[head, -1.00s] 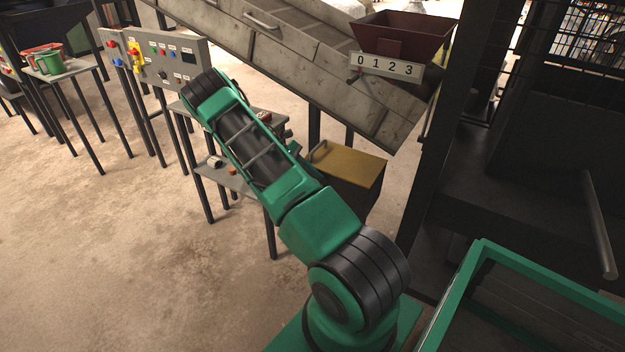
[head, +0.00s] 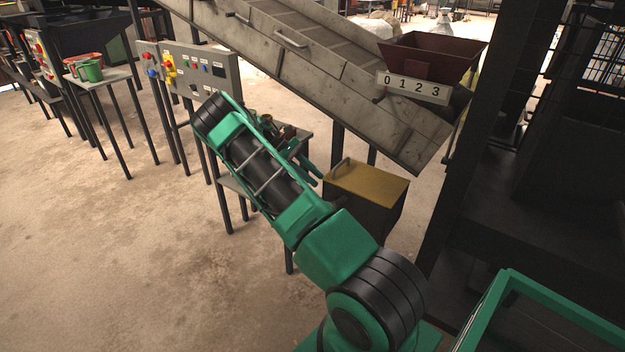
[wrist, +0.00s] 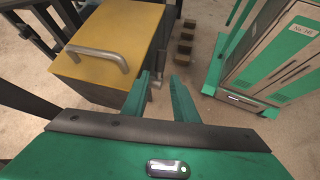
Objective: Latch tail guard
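A dark box with a yellow lid (head: 372,184) and a grey bar handle stands below the lower end of the sloping conveyor (head: 330,85); it may be the tail guard, but no label shows this. The lid lies flat and looks closed. In the wrist view the yellow lid (wrist: 120,35) and its handle (wrist: 98,56) are at upper left. My gripper (wrist: 161,88) is open and empty, its two green fingers apart, just right of the box's near corner. No latch can be made out clearly. In the head view my arm hides most of the gripper.
A small grey table (head: 235,184) with items on it stands behind my arm. A control panel (head: 200,72) stands at upper left. A maroon hopper (head: 430,55) sits over the conveyor. A green-and-grey cabinet (wrist: 275,60) is at right in the wrist view. Floor at left is clear.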

